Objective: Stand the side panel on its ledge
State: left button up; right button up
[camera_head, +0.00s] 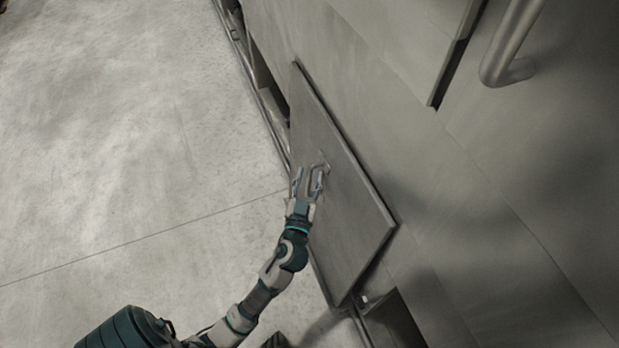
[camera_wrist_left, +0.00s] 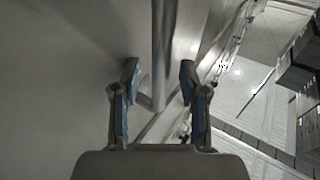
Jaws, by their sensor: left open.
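The side panel (camera_head: 345,205) is a flat grey metal sheet leaning against the lower side of the washer, over a dark opening. A small bar handle (camera_head: 323,165) sits near its middle. My left gripper (camera_head: 308,180) is at this handle, with its fingers open. In the left wrist view the handle bar (camera_wrist_left: 159,60) runs between the two spread fingertips of the left gripper (camera_wrist_left: 159,85), and I see a gap on both sides. The ledge is mostly hidden behind the panel. My right gripper is not in view.
The washer's large metal wall (camera_head: 440,190) fills the right side, with a thick tubular rail (camera_head: 515,45) at the upper right. A dark opening (camera_head: 392,320) shows below the panel's lower right corner. The concrete floor (camera_head: 120,130) at the left is clear.

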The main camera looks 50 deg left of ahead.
pick_arm(q)
jog(key=shift+f, duration=0.3)
jog(key=shift+s+d, duration=0.15)
jog(key=shift+s, duration=0.1)
jog(key=v, duration=1.1)
jog(key=shift+d+r, duration=0.15)
jog(key=shift+s, duration=0.15)
